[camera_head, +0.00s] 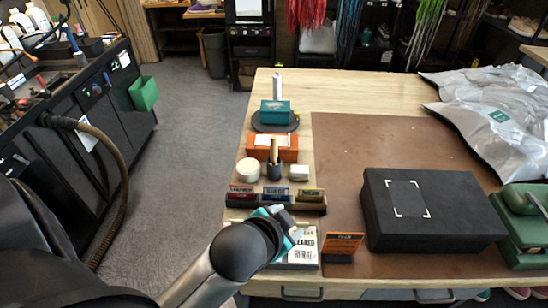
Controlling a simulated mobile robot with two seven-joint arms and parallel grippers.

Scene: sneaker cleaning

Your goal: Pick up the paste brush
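My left gripper (284,218) is over the front left part of the workbench, in front of the row of small labelled boxes. Its fingers are small and partly hidden by my own wrist, so I cannot tell whether it is open or shut. A brush-like tool (274,152) with a light upright handle stands in a dark holder (274,171), beyond the labelled boxes and apart from my gripper. I cannot tell for sure that it is the paste brush. My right gripper is not in view.
A round white container (248,170) and a small white block (299,172) flank the holder. Labelled boxes (275,194) stand before it, an orange box (259,150) behind. An orange sign (343,244) and a black box (427,210) are right.

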